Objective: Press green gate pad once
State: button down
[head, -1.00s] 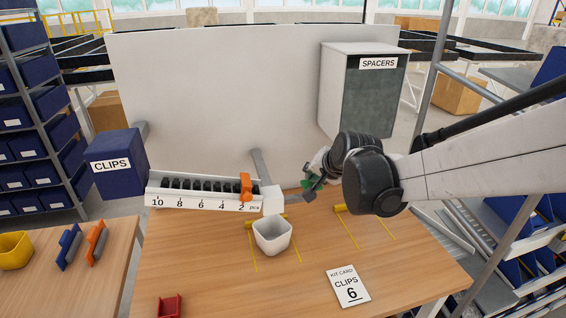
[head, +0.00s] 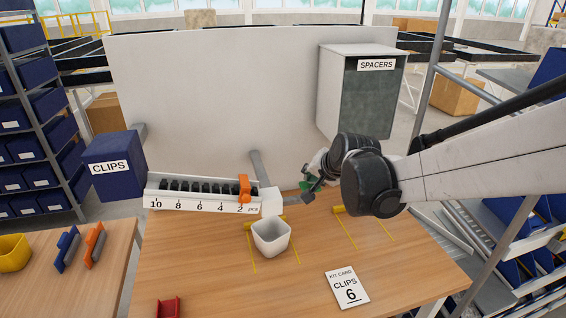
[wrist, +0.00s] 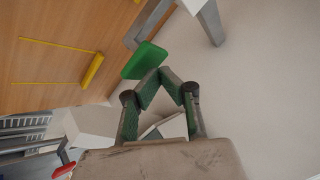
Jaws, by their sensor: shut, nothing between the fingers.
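The green pad (wrist: 145,60) lies just beyond my fingertips in the wrist view, close to a grey bracket. In the head view a small patch of green (head: 305,186) shows at the back edge of the table, partly hidden by my arm. My gripper (wrist: 160,75) is shut and empty, its tips very near the pad's lower right edge. I cannot tell whether they touch it.
A numbered clip rail (head: 203,198) has an orange slider (head: 244,188) near 2. A white cup (head: 271,238) stands below its right end, between yellow lines. The SPACERS box (head: 335,95) hangs on the pale panel (head: 220,90). A kit card (head: 347,287) reads CLIPS 6.

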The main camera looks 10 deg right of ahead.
aim_at(311, 186)
jog(key=shift+f, duration=0.15)
jog(key=shift+f+b, duration=0.35)
jog(key=shift+b, duration=0.1)
jog(key=shift+f+b, duration=0.35)
jog(key=shift+f, duration=0.05)
dwell(0.8)
jog(key=shift+r, duration=0.15)
jog(key=shift+r+p, duration=0.6)
jog(key=shift+r, duration=0.3)
jog(key=shift+r+p, duration=2)
jog(key=shift+r, duration=0.9)
